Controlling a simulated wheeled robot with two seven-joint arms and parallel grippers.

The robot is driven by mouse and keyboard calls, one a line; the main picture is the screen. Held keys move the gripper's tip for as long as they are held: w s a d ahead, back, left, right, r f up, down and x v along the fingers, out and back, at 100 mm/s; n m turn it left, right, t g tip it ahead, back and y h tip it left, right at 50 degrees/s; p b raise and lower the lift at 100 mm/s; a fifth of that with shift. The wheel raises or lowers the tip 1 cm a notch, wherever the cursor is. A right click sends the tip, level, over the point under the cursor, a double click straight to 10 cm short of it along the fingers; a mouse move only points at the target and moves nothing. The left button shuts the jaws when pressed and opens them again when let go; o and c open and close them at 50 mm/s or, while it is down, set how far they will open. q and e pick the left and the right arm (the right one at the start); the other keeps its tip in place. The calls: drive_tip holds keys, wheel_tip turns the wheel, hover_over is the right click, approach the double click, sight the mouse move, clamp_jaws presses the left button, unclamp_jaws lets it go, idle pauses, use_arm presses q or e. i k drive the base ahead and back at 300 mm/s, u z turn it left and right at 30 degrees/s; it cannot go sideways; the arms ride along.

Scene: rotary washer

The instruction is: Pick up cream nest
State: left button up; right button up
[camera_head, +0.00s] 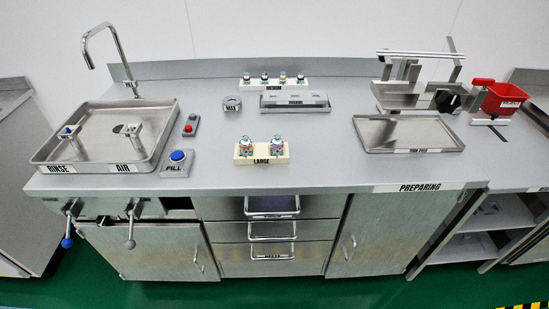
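A cream nest labelled LARGE (262,160) sits on the middle of the steel counter, towards its front. It holds two small bottles with coloured parts (276,145). A second cream nest, labelled MEDIUM (272,86), stands farther back by the rear ledge and holds several smaller bottles. Neither of my grippers is in view, and nothing touches either nest.
A sink tray (150,150) with a tall tap (100,35) is at left, beside a blue FILL button (177,157).

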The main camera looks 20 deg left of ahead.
sight(262, 151)
drive_tip(key=z, duration=0.95)
drive_tip(key=i, duration=0.9)
drive_tip(key=u, duration=2.25)
